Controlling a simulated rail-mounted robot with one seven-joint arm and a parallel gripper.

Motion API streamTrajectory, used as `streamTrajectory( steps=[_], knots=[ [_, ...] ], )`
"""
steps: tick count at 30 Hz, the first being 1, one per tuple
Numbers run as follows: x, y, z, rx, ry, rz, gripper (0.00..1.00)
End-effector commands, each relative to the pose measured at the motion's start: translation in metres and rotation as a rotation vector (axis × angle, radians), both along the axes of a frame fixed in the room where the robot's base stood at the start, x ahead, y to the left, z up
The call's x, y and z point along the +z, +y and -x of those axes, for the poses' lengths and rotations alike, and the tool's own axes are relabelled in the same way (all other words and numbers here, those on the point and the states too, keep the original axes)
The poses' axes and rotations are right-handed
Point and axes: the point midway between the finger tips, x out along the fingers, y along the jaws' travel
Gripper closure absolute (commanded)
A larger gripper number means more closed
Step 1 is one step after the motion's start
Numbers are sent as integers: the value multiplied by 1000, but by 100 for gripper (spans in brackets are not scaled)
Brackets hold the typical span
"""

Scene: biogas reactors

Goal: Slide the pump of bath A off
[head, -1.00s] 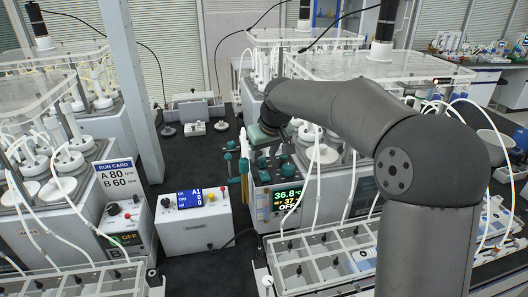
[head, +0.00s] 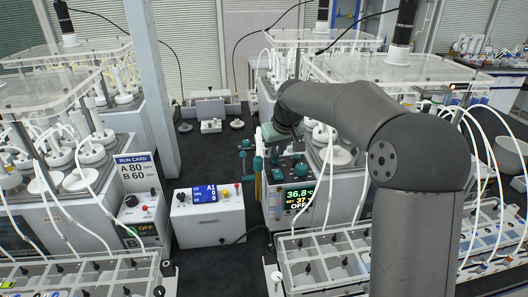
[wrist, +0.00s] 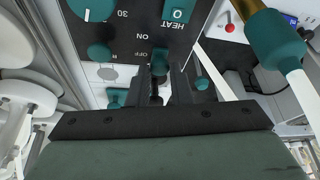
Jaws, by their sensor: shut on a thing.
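The bath's front panel (head: 290,178) is in the middle of the head view, with teal controls and a display (head: 299,196) reading 36.8 °C, a partly covered line starting 37, and OFF. My gripper shows in the wrist view (wrist: 158,88), its dark fingers pointing at this panel. It is shut on a small teal slider knob (wrist: 160,62) below the upside-down word ON. The fingers partly cover the knob and its slot. In the head view my arm hides most of the gripper. I see no letter on this bath.
A teal-and-brass fitting (wrist: 275,35) stands close at the right in the wrist view. White tubes (head: 326,180) hang beside the panel. A white control box (head: 208,215) and a run card (head: 135,178) reading A 80, B 60 are to the left.

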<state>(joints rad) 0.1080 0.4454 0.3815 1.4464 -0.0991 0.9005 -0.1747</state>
Motion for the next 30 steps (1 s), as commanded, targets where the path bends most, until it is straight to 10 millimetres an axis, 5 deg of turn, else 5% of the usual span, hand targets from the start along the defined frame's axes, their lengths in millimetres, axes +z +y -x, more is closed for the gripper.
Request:
streamTrajectory(
  steps=[7, 8, 10, 22, 30],
  knots=[
    [2, 0, -3, -2, -12, -4, 100],
    [2, 0, -3, -2, -12, -4, 76],
    [2, 0, -3, -2, -11, -3, 59],
    [9, -2, 0, -2, -10, -2, 59],
    [60, -11, 20, -2, -15, -3, 59]
  ],
)
